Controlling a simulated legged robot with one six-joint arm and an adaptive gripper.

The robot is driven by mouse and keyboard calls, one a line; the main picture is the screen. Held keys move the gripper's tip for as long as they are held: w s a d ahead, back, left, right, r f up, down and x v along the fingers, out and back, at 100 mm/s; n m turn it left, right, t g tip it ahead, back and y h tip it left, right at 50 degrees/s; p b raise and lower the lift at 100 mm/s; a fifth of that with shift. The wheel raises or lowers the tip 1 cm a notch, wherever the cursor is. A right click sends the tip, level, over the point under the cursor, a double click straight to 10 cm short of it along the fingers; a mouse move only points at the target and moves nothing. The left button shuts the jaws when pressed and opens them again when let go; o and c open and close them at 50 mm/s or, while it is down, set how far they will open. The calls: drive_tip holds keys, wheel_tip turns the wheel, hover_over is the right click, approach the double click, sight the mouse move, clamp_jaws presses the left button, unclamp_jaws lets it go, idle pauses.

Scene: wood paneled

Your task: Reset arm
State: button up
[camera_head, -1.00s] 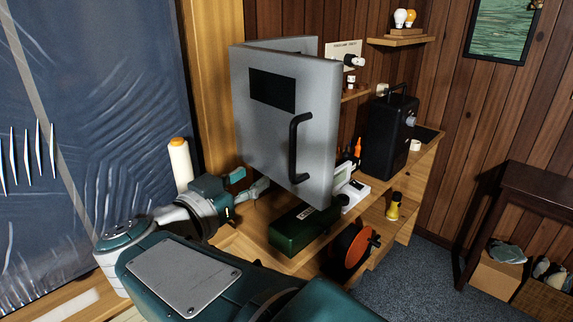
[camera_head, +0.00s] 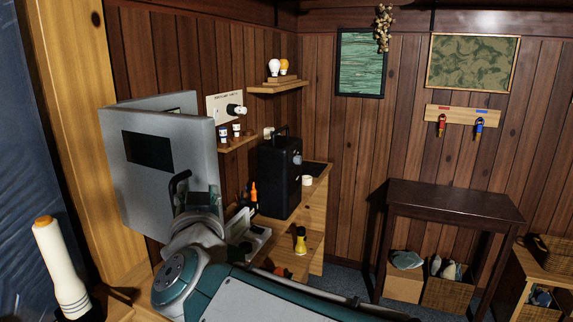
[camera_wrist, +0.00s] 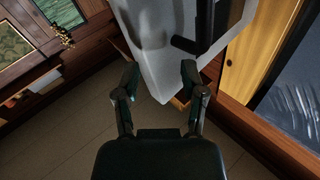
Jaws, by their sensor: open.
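My gripper (camera_head: 200,200) is at the end of my arm, in front of the lower part of a grey metal cabinet door (camera_head: 180,135). In the wrist view my gripper (camera_wrist: 160,75) has its two fingers spread apart with nothing held between them. The door's pale lower corner (camera_wrist: 165,60) shows beyond and between the fingers; I cannot tell the exact gap. The door's black handle (camera_head: 178,186) is partly hidden behind my gripper, and it also shows in the wrist view (camera_wrist: 186,44).
A wooden workbench (camera_head: 311,210) with a black box-shaped device (camera_head: 280,178) stands beyond my arm. A yellow flashlight-like item (camera_head: 301,241) is on its lower shelf. A white roll-like cylinder (camera_head: 60,270) stands at left. A dark table (camera_head: 455,200) stands at right, with carpeted floor between.

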drive_tip(key=s+d+f+g+h, duration=0.1)
drive_tip(key=s+d+f+g, duration=0.3)
drive_tip(key=d, duration=0.6)
drive_tip(key=s+d+f+g+h, duration=0.2)
drive_tip(key=s+d+f+g, duration=0.2)
drive_tip(key=s+d+f, duration=0.4)
drive_tip(key=s+d+f+m+g+h, duration=0.1)
drive_tip(key=s+d+f+g, duration=0.3)
drive_tip(key=d+f, duration=0.5)
drive_tip(key=s+d+h, duration=0.1)
drive_tip(key=s+d, duration=0.1)
drive_tip(key=shift+s+d+f+g, duration=0.25)
drive_tip(key=shift+d+f+g, duration=0.05)
drive_tip(key=shift+d+g, duration=0.1)
drive_tip(key=shift+a, duration=0.2)
